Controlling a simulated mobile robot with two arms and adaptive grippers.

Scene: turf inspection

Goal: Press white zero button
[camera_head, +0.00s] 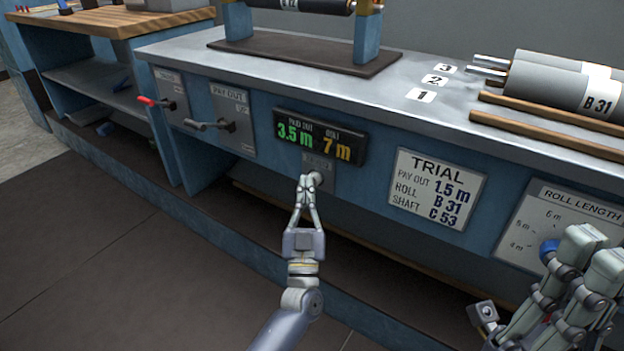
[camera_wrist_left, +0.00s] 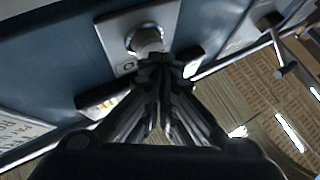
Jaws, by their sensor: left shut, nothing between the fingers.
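The white zero button (camera_head: 318,178) is a round knob on a small grey plate (camera_head: 322,163) below the display, on the blue bench front. My left gripper (camera_head: 307,180) is shut and empty, with its fingertips right at the button's left side. In the left wrist view the button (camera_wrist_left: 147,40) stands out from its plate, just beyond the shut fingertips (camera_wrist_left: 160,66). I cannot tell whether they touch it. The display (camera_head: 320,138) reads paid out 3.5 m and roll 7 m. My right gripper (camera_head: 585,262) is at the lower right, away from the button.
A trial card (camera_head: 437,188) and a roll length board (camera_head: 565,230) are on the bench front to the right. A pay out lever (camera_head: 210,126) and a red-handled lever (camera_head: 155,102) stick out at left. Rolls (camera_head: 565,85) lie on the bench top. The floor before the bench is clear.

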